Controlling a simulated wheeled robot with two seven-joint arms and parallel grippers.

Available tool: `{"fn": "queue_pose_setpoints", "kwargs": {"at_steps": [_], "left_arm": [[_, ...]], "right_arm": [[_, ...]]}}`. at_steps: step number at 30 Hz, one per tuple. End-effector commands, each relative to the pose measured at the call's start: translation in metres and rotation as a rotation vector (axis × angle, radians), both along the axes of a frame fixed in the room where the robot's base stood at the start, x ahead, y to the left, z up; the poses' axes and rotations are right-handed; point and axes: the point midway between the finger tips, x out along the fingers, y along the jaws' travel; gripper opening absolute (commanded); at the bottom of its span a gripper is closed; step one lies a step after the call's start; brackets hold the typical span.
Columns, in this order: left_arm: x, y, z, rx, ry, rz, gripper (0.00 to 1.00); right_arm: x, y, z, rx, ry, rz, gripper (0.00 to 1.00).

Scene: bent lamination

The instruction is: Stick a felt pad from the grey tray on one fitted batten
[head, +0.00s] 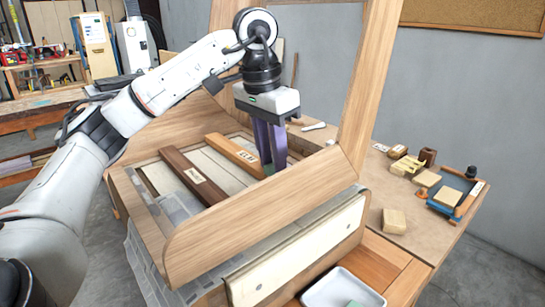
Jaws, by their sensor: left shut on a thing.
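My left gripper (270,168) points down inside the wooden frame, at the near end of the orange-brown batten (230,150). It is shut on a small green felt pad (269,171), which shows only as a sliver at the fingertips. I cannot tell whether the pad touches the batten. A dark brown batten (183,168) lies to the left, roughly parallel. Both battens carry pale labels. The light grey tray (325,292) is at the bottom edge, with another green pad (353,303) partly cut off. My right gripper is out of view.
The curved wooden frame (265,228) has tall sides around the battens. On the bench to the right are several small wooden blocks (394,221) and a blue tray (446,205) with a block. The bench between them and the frame has some free room.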

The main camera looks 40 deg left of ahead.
Motion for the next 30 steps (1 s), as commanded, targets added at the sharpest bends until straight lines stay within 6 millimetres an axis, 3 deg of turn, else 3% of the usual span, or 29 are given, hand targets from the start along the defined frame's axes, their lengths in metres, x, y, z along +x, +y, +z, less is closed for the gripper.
{"fn": "queue_pose_setpoints", "kwargs": {"at_steps": [8,9,13,21,30], "left_arm": [[0.000,0.000,-0.003,0.000,0.000,0.000,0.14],[0.000,0.000,-0.003,0.000,-0.001,0.000,0.30],[0.000,0.000,-0.003,0.000,-0.001,0.000,0.49],[0.000,0.000,-0.002,0.000,-0.001,0.000,0.49],[0.000,0.000,0.017,0.000,-0.001,0.000,0.49]], "right_arm": [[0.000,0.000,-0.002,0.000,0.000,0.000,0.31],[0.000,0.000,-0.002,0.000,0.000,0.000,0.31],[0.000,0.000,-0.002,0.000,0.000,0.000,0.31],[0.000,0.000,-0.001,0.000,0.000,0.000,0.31],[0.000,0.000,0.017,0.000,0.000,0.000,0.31]]}}
